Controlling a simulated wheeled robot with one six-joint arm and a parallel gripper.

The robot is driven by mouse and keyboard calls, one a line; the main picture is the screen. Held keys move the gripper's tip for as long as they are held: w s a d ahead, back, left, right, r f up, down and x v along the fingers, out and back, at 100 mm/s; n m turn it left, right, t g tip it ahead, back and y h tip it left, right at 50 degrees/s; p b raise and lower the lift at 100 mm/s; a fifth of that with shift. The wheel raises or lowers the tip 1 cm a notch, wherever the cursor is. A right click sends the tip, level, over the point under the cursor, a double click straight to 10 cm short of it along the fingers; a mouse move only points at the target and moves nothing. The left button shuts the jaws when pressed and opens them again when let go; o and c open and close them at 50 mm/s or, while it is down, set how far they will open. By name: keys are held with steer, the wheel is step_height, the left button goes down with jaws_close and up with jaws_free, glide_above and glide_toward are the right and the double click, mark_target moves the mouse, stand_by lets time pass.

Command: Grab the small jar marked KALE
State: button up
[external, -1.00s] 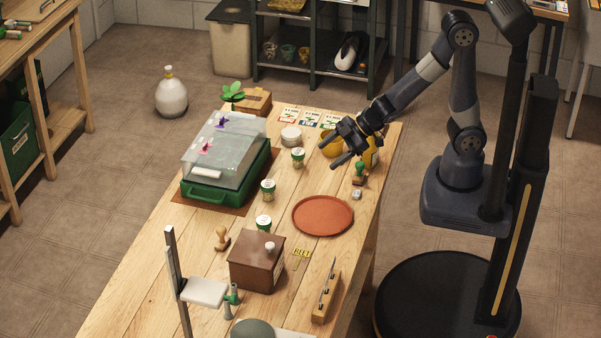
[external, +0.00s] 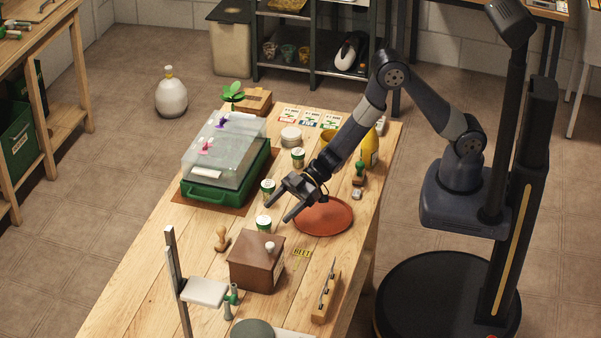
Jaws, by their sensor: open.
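Three small jars with white lids and green-and-white labels stand on the wooden table in the external view. One is the far jar (external: 298,157), one the middle jar (external: 268,189), one the near jar (external: 264,224). Their lettering is too small to read, so I cannot tell which is marked KALE. My gripper (external: 276,204) is open and empty. Its fingers point left, in the picture between the middle and near jars; whether they touch either jar I cannot tell.
A terracotta plate (external: 335,229) lies partly under my gripper. A green case (external: 232,188) with a clear lid stands to the left. A brown wooden box (external: 255,265) stands close to the near jar. Stamps, a yellow bottle (external: 370,150) and seed packets are around.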

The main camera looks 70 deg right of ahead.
mark_target(267, 218)
steer(key=shift+w+p+x, duration=0.25)
steer(key=shift+p+x, duration=0.45)
steer(key=shift+x, duration=2.65)
steer(key=shift+d, duration=0.15)
steer(key=shift+c, duration=0.6)
steer(key=shift+r, duration=0.1)
steer(key=c, duration=1)
